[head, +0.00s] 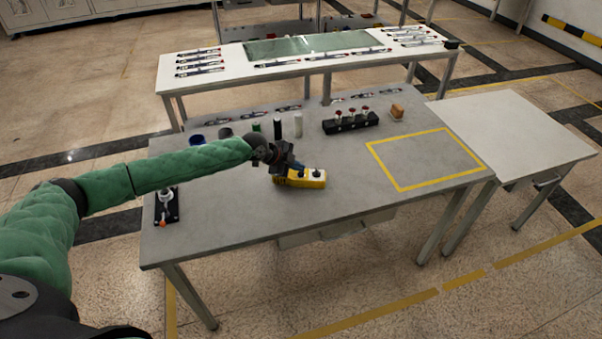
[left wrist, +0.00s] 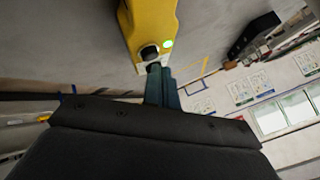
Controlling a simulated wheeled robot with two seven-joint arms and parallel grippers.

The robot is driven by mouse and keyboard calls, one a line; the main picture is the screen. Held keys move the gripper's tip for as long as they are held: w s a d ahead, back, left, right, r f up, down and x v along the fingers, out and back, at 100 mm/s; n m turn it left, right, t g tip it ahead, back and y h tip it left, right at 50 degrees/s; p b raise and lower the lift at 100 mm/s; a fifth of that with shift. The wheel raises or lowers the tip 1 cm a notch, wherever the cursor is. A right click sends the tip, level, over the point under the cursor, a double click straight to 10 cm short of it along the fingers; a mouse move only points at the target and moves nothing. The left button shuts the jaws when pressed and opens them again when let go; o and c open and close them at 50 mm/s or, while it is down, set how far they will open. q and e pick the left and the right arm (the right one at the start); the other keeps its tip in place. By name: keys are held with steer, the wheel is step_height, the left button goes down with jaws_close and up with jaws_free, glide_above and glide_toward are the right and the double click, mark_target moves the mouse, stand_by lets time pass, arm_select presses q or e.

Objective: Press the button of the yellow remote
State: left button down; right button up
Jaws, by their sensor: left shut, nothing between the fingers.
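The yellow remote (head: 310,179) lies on the grey table, with dark round knobs on its top. My left gripper (head: 283,170) is at the remote's left end and hides part of it. In the left wrist view the remote (left wrist: 152,18) has a black button (left wrist: 148,51) and a lit green light beside it. The shut, empty fingertips of my left gripper (left wrist: 154,68) are right at the button and seem to touch it; the exact contact is hard to tell. My right gripper is not in view.
Behind the gripper stand several small cylinders, including a white one (head: 298,126), and a black rack (head: 350,122) with red-topped pieces. A yellow-outlined area (head: 425,160) at the right is empty. A black stand (head: 167,206) sits at the left edge.

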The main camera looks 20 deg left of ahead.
mark_target(298, 176)
arm_select(q)
steer(key=shift+r, duration=0.25)
step_height(298, 176, up, 6)
steer(key=p, duration=0.2)
steer(key=shift+f+p, duration=0.1)
steer(key=shift+p, duration=0.25)
stand_by(0.6)
